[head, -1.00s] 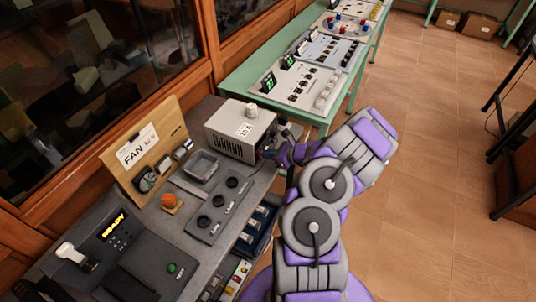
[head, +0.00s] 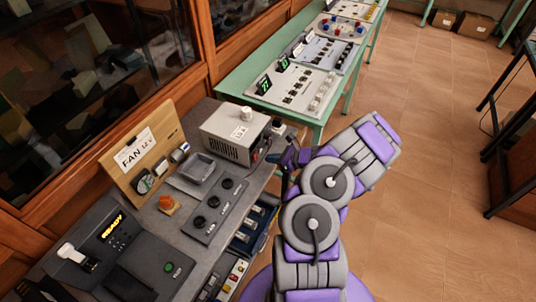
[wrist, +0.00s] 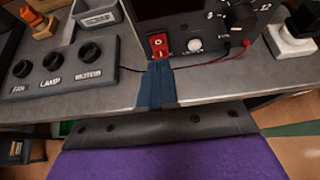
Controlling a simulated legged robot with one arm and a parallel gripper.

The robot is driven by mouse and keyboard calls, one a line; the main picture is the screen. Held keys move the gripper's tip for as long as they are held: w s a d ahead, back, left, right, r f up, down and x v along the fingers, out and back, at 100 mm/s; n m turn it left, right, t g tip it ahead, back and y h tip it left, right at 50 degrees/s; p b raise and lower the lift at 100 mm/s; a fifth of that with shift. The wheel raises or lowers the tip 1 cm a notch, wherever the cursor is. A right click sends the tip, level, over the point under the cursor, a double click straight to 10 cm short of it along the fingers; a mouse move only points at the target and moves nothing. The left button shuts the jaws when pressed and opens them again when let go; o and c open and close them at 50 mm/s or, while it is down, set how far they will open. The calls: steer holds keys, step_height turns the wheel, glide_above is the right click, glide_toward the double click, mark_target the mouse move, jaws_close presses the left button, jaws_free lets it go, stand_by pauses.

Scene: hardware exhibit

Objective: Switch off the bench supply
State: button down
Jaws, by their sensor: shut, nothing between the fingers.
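The bench supply (head: 228,150) is a grey vented box on the grey bench, with a white knob on top. The wrist view shows its dark front panel (wrist: 200,22) close up. A red rocker switch (wrist: 159,42) is at the panel's lower left, with a white button (wrist: 192,45) to its right. My gripper (wrist: 159,66) has its dark blue fingers together and empty, with the tips just in front of and below the red switch. Whether they touch it is unclear. In the head view my gripper (head: 273,158) is at the supply's front right.
A black panel with knobs labelled FAN, LAMP and a third word (wrist: 60,65) lies left of the supply. A grey tray (head: 195,174) is nearby. A red lead (wrist: 246,46) runs from the panel's right. A green table (head: 250,87) with instruments stands behind. Open floor lies right.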

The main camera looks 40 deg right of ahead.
steer(key=w+r+p+v, duration=0.1)
steer(key=r+p+v, duration=0.1)
steer(key=v, duration=0.7)
